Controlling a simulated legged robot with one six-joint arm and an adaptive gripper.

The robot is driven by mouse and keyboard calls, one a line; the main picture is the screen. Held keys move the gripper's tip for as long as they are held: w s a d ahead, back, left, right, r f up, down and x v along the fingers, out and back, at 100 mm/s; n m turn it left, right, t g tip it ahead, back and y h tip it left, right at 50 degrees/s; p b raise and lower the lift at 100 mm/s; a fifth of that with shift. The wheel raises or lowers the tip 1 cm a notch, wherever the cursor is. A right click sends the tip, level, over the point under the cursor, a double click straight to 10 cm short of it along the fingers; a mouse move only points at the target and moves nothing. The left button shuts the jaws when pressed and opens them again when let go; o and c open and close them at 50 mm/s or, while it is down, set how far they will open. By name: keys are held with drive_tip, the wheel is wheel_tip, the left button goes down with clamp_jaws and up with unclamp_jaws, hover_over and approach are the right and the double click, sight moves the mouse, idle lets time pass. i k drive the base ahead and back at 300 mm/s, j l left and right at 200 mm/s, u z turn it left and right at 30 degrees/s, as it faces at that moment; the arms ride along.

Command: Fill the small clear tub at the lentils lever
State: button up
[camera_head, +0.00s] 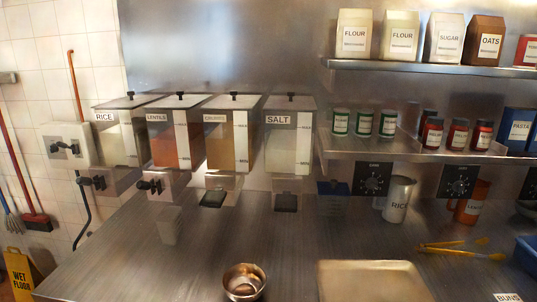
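The lentils dispenser (172,142) hangs on the steel wall, second from the left, with a reddish fill behind its clear front. Its dark lever (150,187) sticks out from the housing below. A small clear tub (171,226) stands on the counter below and slightly right of that lever. It looks upright and apart from the lever. Its faint walls blend with the steel, and I see no lentils in it. My gripper is not in view.
Rice (117,146) and salt (289,140) dispensers flank the row. Bare counter lies around the tub.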

sight(143, 186)
drive_tip(key=u, duration=1.35)
drive_tip(key=i+j+z, duration=0.1)
drive_tip(key=z, duration=1.3)
drive_tip(key=i+j+z, duration=0.1)
drive_tip(key=j, duration=0.7)
drive_tip(key=i+z, duration=0.05)
